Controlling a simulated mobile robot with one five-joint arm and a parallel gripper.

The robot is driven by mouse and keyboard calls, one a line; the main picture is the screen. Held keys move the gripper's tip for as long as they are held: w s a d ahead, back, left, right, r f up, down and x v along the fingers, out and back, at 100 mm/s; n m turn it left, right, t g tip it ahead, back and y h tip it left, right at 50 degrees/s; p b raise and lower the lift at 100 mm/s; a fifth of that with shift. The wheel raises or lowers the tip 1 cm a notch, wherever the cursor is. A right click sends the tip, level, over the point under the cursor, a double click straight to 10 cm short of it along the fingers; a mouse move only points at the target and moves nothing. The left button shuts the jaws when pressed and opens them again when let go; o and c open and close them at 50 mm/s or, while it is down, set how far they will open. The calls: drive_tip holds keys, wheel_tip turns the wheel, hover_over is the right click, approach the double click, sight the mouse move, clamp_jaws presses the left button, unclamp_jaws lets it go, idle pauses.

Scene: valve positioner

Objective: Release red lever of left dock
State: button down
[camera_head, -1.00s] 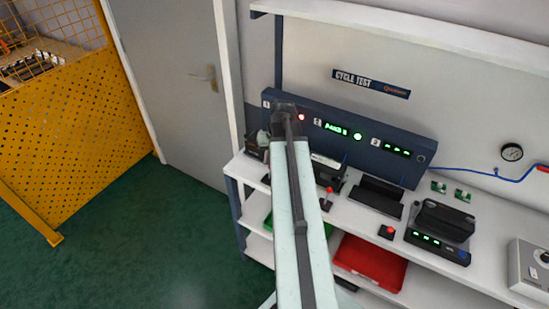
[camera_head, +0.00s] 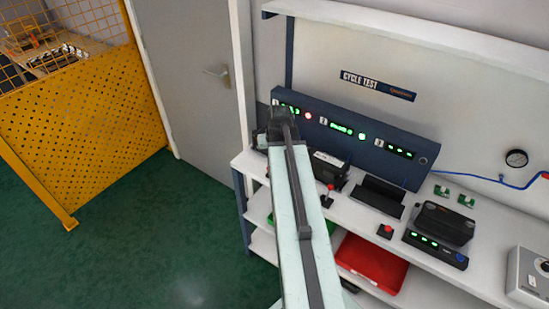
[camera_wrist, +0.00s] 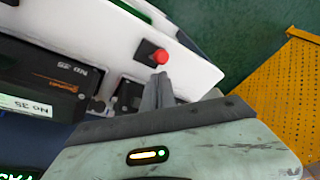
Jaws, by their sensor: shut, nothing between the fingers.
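In the wrist view, a red lever knob (camera_wrist: 160,57) stands at the right part of the white bench, close to its edge. My gripper (camera_wrist: 160,82) is shut and empty, with its fingertips at the knob; I cannot tell whether they touch it. A black unit marked "No 35" (camera_wrist: 45,82) lies to the left, with a black dock part (camera_wrist: 128,96) between it and the fingers. In the head view, my gripper (camera_head: 281,112) is over the left end of the bench, and my arm hides most of the left dock. Another red lever (camera_head: 330,188) stands right of my arm.
A blue panel (camera_head: 400,158) with green displays runs along the back. A yellow fence (camera_head: 80,135) and grey door (camera_head: 190,70) are left, with clear floor between.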

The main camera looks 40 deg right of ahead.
drive_tip(key=shift+w, duration=0.2)
drive_tip(key=shift+r+p, duration=0.8)
drive_tip(key=p+v, duration=0.7)
drive_tip(key=shift+s+r+p, duration=0.15)
drive_tip(key=shift+r+p, duration=0.15)
drive_tip(key=shift+r, duration=0.05)
